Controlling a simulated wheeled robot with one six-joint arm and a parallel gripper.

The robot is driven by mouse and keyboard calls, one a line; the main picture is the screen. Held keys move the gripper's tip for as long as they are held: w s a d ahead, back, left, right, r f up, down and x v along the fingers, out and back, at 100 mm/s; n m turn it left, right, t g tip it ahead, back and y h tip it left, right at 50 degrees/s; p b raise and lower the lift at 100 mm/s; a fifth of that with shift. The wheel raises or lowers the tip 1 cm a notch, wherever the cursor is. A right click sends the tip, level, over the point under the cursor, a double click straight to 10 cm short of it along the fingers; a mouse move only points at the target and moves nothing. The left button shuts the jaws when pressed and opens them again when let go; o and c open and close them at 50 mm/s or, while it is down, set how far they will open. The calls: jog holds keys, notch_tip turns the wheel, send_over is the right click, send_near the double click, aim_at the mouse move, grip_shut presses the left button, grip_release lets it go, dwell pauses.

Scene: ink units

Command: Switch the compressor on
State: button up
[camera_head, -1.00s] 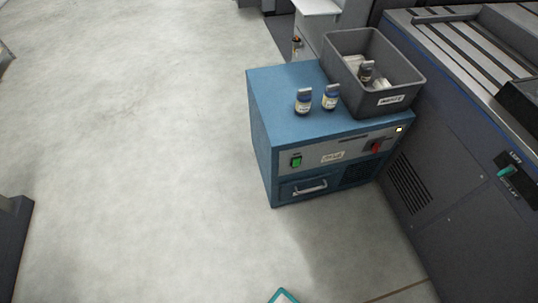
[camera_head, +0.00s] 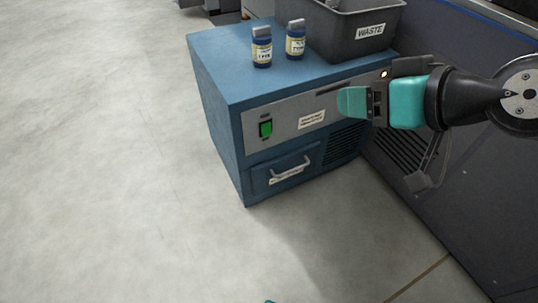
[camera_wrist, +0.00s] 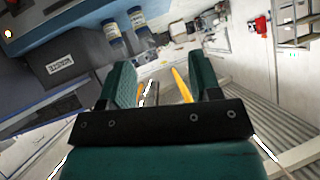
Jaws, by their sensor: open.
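The compressor is a blue cabinet (camera_head: 223,125) with a grey front panel. A green rocker switch (camera_head: 265,129) sits at the panel's left, and a label (camera_head: 311,119) is near its middle. A small amber light (camera_head: 384,74) glows at the panel's upper right. My gripper (camera_head: 352,103) is in front of the panel's right part and hides the red switch seen there earlier. I cannot tell whether it touches the panel. In the wrist view my gripper (camera_wrist: 165,80) is open with nothing held between its fingers. The cabinet's blue top also shows there (camera_wrist: 62,22).
Two blue bottles (camera_head: 262,48) (camera_head: 295,40) stand on the cabinet top beside a grey bin (camera_head: 335,38) labelled WASTE. A drawer handle (camera_head: 290,170) is below the panel. A large dark machine (camera_head: 470,195) stands at the right. The floor at left is clear.

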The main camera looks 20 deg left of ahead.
jog(key=w+a+f+t+y+b, duration=0.2)
jog(key=a+f+b, duration=0.2)
jog(key=f+b, duration=0.8)
jog(key=t+y+b, duration=0.1)
jog(key=t+b, duration=0.3)
jog(key=b, duration=0.8)
send_near(267, 127)
jog(key=p+x, duration=0.7)
jog(key=p, duration=1.1)
jog(key=shift+w+a, duration=0.2)
jog(key=shift+a, duration=0.1)
jog(key=shift+w+a+t, duration=0.25)
jog(key=shift+a+t, duration=0.05)
jog(key=shift+c, duration=0.2)
